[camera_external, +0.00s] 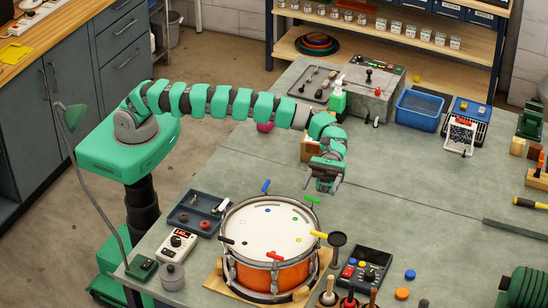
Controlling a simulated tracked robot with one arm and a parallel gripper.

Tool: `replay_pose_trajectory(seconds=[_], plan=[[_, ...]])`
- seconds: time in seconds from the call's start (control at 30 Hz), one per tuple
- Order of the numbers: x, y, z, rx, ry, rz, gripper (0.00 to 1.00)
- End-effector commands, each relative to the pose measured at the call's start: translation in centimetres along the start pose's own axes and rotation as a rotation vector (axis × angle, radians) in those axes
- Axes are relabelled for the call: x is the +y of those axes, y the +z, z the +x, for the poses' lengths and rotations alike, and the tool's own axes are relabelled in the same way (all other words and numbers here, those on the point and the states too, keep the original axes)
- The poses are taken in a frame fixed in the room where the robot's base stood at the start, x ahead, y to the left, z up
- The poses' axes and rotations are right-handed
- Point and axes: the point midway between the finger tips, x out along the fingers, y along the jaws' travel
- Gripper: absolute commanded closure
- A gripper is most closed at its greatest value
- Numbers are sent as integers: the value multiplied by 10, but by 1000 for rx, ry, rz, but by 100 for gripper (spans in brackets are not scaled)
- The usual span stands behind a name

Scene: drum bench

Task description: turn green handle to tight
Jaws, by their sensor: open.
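The drum (270,236) stands on the bench with a white head, an orange shell and a metal rim. The green handle (312,199) sticks out from the rim at its far right side. My gripper (323,190) points down in the air close to the green handle, slightly right of it in the picture. It is open and holds nothing. I cannot tell its exact height over the handle, and the two appear apart. A tight mark cannot be made out at this size.
Other handles around the rim are blue (265,186), yellow (319,235), red (274,256) and black (227,240). A dark tray (178,222) and a white meter (177,243) stand left of the drum. A black control box (363,268) stands right. The bench right of my gripper is clear.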

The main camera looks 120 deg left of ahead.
Motion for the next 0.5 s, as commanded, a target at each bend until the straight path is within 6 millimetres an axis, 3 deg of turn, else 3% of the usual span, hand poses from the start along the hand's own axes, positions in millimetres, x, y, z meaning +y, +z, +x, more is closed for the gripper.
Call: replay_pose_trajectory(seconds=[0.2,0.5], plan=[[0,0,-29,-1,-1,0,31],[0,0,-36,-1,-2,-1,31]])
